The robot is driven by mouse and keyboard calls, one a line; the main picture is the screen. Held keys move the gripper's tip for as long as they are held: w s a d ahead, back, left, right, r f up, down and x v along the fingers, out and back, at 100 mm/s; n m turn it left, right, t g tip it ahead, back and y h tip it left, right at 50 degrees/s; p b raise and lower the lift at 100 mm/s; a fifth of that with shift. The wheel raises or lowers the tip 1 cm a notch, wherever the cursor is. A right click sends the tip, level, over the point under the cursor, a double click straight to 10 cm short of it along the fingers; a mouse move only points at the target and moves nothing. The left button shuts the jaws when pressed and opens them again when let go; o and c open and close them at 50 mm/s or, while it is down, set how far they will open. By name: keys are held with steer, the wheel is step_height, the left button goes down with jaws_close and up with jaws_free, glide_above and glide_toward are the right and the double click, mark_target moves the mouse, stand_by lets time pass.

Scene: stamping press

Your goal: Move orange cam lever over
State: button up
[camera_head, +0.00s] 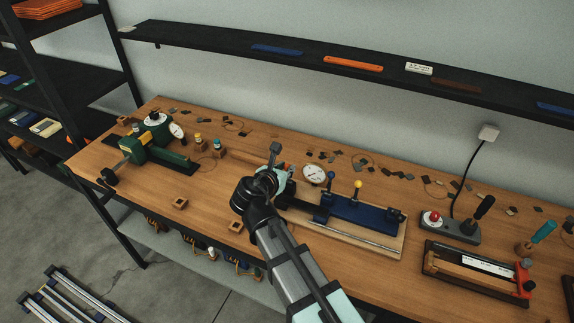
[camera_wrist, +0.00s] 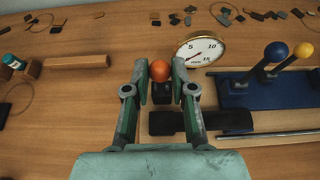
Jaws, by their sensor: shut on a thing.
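The orange cam lever's round orange knob (camera_wrist: 159,70) sits between my gripper's fingertips (camera_wrist: 160,78) in the wrist view, with a dark stem below it. The fingers are shut on it. In the head view my gripper (camera_head: 283,178) reaches down at the left end of the blue press fixture (camera_head: 362,214), and my arm hides most of the lever. The fixture also shows at the right of the wrist view (camera_wrist: 262,92), with a blue-knobbed lever (camera_wrist: 276,52) and a yellow-knobbed lever (camera_wrist: 303,50) standing on it.
A white dial gauge (camera_wrist: 201,50) stands close to the right of my fingers. A green machine (camera_head: 150,142) stands at the left of the bench, a grey switch box (camera_head: 452,226) at the right. Small dark pieces lie along the back.

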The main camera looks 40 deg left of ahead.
steer(key=shift+s+f, duration=0.1)
steer(key=shift+s, duration=0.2)
steer(key=shift+s+d+f, duration=0.15)
steer(key=shift+s+f, duration=0.1)
steer(key=shift+s, duration=0.3)
steer(key=shift+s+d+f, duration=0.1)
steer(key=shift+s+f, duration=0.15)
steer(key=shift+s, duration=0.25)
steer(key=shift+s+f, duration=0.1)
steer(key=shift+s+d+f+b, duration=0.25)
steer(key=shift+s+f+b, duration=0.2)
steer(key=shift+s+f, duration=0.35)
steer(key=shift+s, duration=0.15)
steer(key=shift+s+d+f+b, duration=0.1)
steer(key=shift+s+f+b, duration=0.3)
steer(key=shift+s+f, duration=0.45)
steer(key=shift+w+f, duration=0.1)
steer(key=shift+f, duration=0.05)
steer(key=shift+s+d+f+b, duration=0.1)
steer(key=shift+s+f+b, duration=0.15)
steer(key=shift+f, duration=0.3)
steer(key=shift+s+f+b, duration=0.15)
steer(key=shift+f+b, duration=0.15)
steer(key=shift+f, duration=0.2)
jaws_close()
